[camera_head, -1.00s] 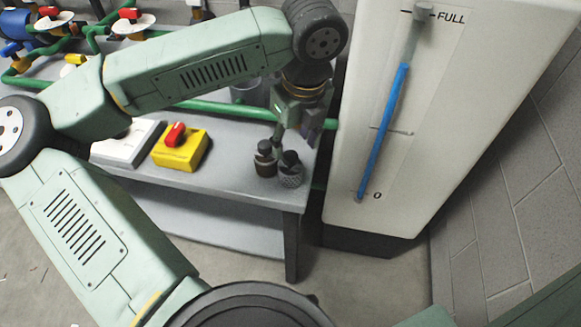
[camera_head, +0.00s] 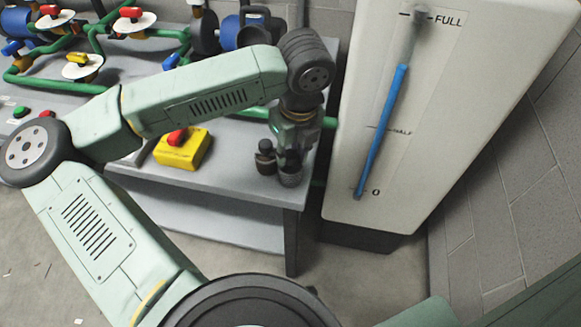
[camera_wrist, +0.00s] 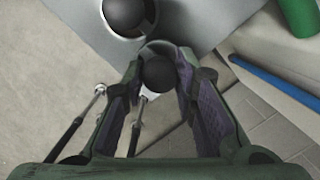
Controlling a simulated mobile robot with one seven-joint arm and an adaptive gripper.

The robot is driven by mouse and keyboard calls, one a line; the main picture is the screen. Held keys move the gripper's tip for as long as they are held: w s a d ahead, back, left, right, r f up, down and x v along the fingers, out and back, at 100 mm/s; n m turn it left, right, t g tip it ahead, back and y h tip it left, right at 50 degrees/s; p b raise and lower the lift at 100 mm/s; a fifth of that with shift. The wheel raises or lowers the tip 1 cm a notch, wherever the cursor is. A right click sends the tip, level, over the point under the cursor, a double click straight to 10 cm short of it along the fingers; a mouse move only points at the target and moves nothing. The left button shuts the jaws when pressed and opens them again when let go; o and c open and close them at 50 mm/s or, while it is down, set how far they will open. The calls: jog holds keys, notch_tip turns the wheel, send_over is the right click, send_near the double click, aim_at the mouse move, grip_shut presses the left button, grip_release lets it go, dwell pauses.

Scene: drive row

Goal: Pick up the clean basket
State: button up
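Two small baskets with black ball knobs stand on the grey bench near its front right corner. The right basket (camera_head: 290,178) is grey and looks clean; the left basket (camera_head: 265,165) has a darker, brownish body. My gripper (camera_head: 291,155) points down over the right basket, hiding its knob in the head view. In the wrist view my gripper (camera_wrist: 158,90) is open, its padded fingers on both sides of the right basket's knob (camera_wrist: 158,73), with no clear grip on it. The left basket's knob (camera_wrist: 123,14) is just beyond the fingers.
A yellow box with a red switch (camera_head: 181,148) sits left of the baskets. A tall white tank with a blue gauge (camera_head: 415,120) stands close to the right of the bench (camera_head: 245,190). Green pipes and valves (camera_head: 82,66) fill the back left.

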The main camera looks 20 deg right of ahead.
grip_shut()
jog(key=shift+r, duration=0.15)
dwell(0.4)
